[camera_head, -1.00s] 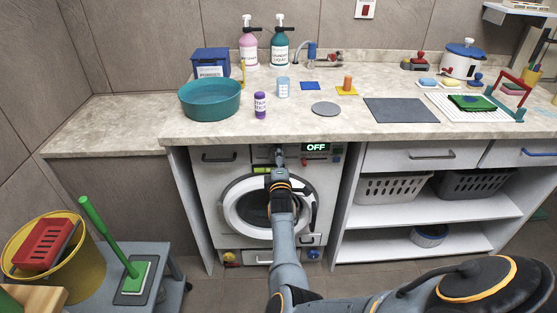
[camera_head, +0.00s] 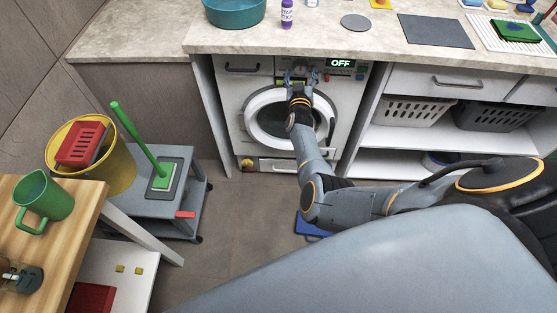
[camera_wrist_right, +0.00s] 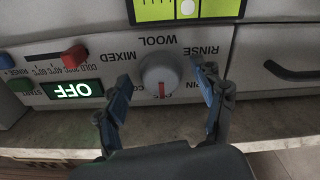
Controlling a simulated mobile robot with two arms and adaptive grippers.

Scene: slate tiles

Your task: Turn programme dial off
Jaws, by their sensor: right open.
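The programme dial (camera_wrist_right: 160,73) is a round pale knob on the washing machine's front panel. In the right wrist view, where the panel appears upside down, its red mark points down toward a label partly hidden by my gripper. The lit display (camera_wrist_right: 70,90) reads OFF; it also shows in the head view (camera_head: 341,63). My right gripper (camera_wrist_right: 164,76) is open, with one finger on each side of the dial and a visible gap to it. In the head view, my right gripper (camera_head: 300,76) is at the top of the washing machine (camera_head: 234,98). My left gripper is out of view.
The counter (camera_head: 300,38) overhangs the panel. A grey trolley (camera_head: 188,165) and a wooden table (camera_head: 75,215) stand left. A blue object (camera_head: 308,228) lies on the floor.

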